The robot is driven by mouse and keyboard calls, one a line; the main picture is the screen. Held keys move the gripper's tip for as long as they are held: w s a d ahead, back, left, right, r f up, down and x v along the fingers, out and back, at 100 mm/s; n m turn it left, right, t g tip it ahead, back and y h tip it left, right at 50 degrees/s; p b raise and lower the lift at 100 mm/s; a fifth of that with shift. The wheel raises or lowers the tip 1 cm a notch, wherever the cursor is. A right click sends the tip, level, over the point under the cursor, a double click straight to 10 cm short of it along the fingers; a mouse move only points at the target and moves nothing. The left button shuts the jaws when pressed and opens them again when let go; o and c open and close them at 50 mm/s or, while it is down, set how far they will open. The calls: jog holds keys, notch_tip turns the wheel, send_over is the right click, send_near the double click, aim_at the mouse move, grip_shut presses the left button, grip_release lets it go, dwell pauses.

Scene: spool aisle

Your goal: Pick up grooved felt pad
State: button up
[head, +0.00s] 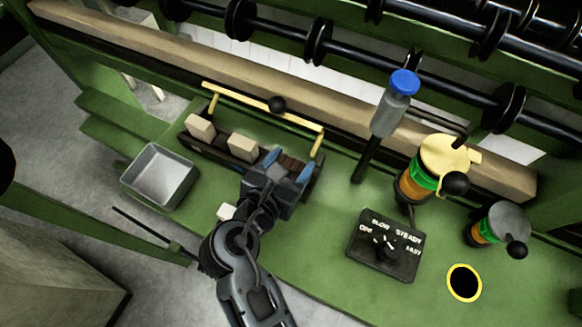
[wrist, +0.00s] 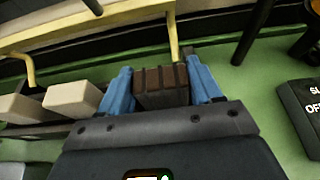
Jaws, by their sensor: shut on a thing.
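The grooved felt pad (wrist: 161,86) is a dark brown block with grooves across it. It sits between the two blue fingertips of my gripper (wrist: 161,92), which is shut on it. In the head view the pad (head: 291,165) shows between the blue fingers of my gripper (head: 289,166), at the right end of a dark tray with a yellow handle (head: 262,108). Whether the pad still touches the tray floor cannot be told. The pad's lower part is hidden by my gripper.
Two pale blocks (head: 243,148) sit in the tray's left part. A grey metal bin (head: 160,176) stands left. A dial box (head: 384,246), a blue-capped bottle (head: 391,108) and yellow-topped jar (head: 440,165) stand right. A yellow-rimmed hole (head: 464,283) is at lower right.

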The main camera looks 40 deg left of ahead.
jog(key=c, duration=0.4)
jog(key=shift+o, duration=0.2)
